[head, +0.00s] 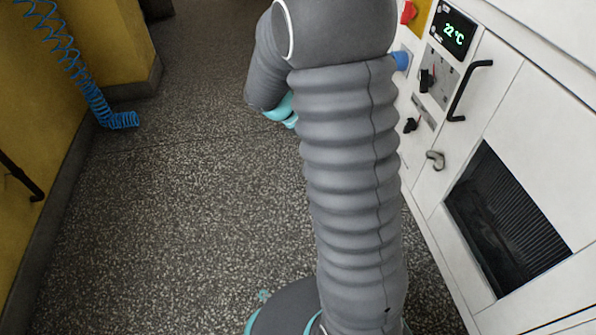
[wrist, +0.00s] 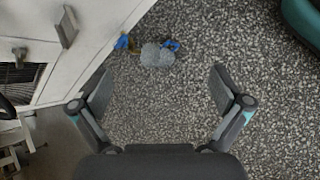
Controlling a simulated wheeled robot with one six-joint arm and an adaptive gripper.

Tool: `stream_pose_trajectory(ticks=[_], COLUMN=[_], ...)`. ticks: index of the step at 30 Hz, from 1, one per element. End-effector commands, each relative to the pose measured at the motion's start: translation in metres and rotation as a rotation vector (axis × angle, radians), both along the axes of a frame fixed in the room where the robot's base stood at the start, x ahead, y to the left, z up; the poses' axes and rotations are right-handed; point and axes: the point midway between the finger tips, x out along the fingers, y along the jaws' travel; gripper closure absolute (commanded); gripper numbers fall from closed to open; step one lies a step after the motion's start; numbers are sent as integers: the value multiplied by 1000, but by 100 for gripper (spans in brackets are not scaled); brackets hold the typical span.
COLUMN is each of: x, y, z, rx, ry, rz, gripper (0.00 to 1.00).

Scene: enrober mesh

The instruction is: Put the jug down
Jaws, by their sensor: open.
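No jug can be made out for certain in either view. My gripper (wrist: 162,88) is open in the wrist view, its two fingers wide apart with nothing between them, above speckled floor. Beyond the fingertips lies a small grey rounded thing (wrist: 156,54) with blue parts at both sides. It is too small to tell what it is. In the head view my arm stands in the middle and my gripper does not show.
A white machine (head: 541,122) with a 22 °C display (head: 453,33), a black handle (head: 469,91) and a dark grille (head: 506,220) stands at right. A blue coiled hose (head: 95,97) hangs by the yellow wall (head: 35,140) at left. Speckled floor (head: 185,190) between is clear.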

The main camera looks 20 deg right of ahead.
Motion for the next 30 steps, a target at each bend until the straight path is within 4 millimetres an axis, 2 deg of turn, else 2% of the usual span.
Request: stream_pose_trajectory(ticks=[1, 3, 12, 21, 30], x=[-10, -23, -82, -139, -184], y=[7, 17, 66, 116, 158], z=[15, 30, 83, 120, 140], rx=[30, 76, 292, 536, 765], ry=[-46, -104, -352, -593, -782], rz=[-25, -62, -205, -320, -399], gripper=[0, 0, 0, 0, 0])
